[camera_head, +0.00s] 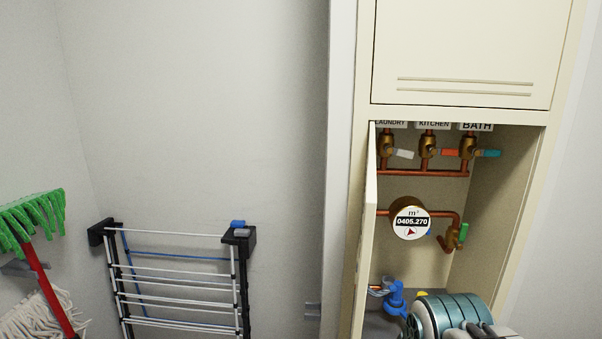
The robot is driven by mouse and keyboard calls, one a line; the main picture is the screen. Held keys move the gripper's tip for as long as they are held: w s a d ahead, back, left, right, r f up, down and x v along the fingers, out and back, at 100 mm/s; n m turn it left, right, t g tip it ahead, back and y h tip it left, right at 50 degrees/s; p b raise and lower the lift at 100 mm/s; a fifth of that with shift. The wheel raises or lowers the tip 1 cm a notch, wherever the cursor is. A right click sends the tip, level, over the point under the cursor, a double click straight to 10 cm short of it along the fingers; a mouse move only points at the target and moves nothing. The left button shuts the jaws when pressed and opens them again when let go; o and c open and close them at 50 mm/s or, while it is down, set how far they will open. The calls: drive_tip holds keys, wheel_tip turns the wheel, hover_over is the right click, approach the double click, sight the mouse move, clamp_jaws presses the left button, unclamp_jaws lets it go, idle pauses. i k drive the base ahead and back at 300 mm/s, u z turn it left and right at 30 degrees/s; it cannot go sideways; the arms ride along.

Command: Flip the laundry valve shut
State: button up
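The laundry valve (387,145) is the leftmost of three brass valves in the open wall cabinet, under a LAUNDRY label (391,123) partly cut off by the cabinet edge. Its white lever (404,154) points right, across the upright copper pipe.
The kitchen valve (428,147) has a red-orange lever and the bath valve (468,147) a teal one. The cabinet door (365,240) stands open at left.

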sight(389, 149)
drive_tip(key=k, duration=0.5)
drive_tip(key=z, duration=1.3)
drive_tip(key=i, duration=1.3)
drive_tip(key=u, duration=1.2)
